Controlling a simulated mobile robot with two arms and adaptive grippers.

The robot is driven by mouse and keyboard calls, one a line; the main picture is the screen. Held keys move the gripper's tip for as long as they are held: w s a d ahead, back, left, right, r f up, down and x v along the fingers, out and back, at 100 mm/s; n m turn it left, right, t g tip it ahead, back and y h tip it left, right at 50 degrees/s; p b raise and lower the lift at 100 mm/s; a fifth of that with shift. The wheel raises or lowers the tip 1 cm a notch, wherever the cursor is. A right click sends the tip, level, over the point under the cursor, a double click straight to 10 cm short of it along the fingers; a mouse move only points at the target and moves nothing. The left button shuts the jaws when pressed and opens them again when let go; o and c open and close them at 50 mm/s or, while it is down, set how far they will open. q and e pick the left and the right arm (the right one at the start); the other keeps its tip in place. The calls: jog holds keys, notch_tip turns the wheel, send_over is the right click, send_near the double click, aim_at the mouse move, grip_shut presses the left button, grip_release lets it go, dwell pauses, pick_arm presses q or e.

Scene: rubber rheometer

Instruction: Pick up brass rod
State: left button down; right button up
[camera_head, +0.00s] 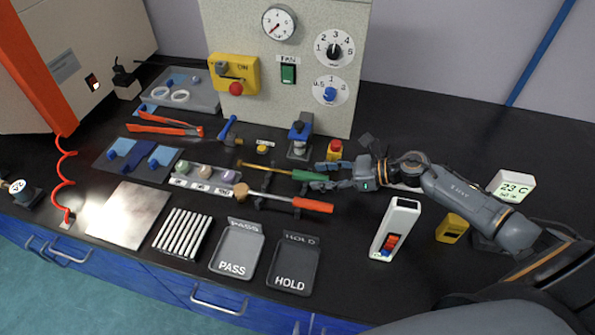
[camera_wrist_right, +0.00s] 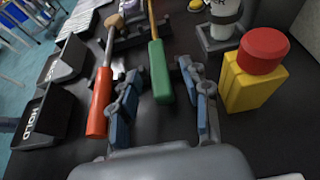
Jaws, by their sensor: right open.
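The brass rod (camera_head: 262,168) is a thin yellow shaft with a green handle (camera_head: 308,176). It lies across a dark rack on the black bench, its handle pointing right. In the right wrist view the brass rod (camera_wrist_right: 151,22) runs away from me, with its green handle (camera_wrist_right: 160,78) nearest. My right gripper (camera_head: 320,177) is open at the handle's end, one finger on each side of it. In the wrist view the open fingers (camera_wrist_right: 159,92) straddle the handle with gaps showing. Contact cannot be told. My left gripper is not in view.
An orange-handled tool (camera_head: 312,204) lies close beside the rod. A yellow box with a red button (camera_head: 334,150) stands just behind my fingers. A white handheld device (camera_head: 396,229) stands in front of my right arm. HOLD (camera_head: 294,263) and PASS (camera_head: 237,248) trays lie near the front edge.

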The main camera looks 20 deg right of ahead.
jog(key=shift+w+a, duration=0.1)
jog(key=shift+a, duration=0.05)
grip_shut()
jog(key=shift+r, duration=0.1)
